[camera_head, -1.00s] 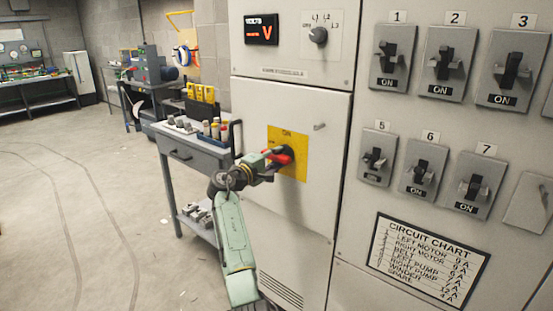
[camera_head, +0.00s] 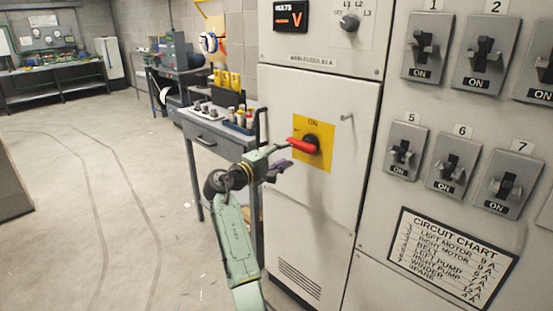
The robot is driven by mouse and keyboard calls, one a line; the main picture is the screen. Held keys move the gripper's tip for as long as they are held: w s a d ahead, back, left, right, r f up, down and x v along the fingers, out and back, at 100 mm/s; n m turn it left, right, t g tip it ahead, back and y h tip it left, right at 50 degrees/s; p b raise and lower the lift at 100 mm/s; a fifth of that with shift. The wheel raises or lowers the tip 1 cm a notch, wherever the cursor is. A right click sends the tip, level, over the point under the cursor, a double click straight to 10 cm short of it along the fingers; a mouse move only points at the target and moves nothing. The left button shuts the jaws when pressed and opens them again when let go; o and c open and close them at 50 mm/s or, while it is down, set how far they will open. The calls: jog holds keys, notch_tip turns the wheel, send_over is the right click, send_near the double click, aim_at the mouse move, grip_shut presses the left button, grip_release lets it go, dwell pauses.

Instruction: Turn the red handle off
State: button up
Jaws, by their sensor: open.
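The red handle (camera_head: 303,146) sits on a yellow plate (camera_head: 325,126) on the grey cabinet door. It points to the left, roughly level, with its black hub at the right end. The word ON shows above it, and other plate markings are too small to read. My gripper (camera_head: 287,156) is open and empty, just left of and slightly below the handle's free end. It seems apart from the handle, though the exact gap in depth is hard to tell.
A cabinet panel with several black breaker switches (camera_head: 481,65) and a circuit chart (camera_head: 451,255) stands at right. A grey tool cart (camera_head: 213,138) with bottles and yellow items stands left of the cabinet.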

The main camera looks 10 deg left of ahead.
jog(key=shift+v, duration=1.55)
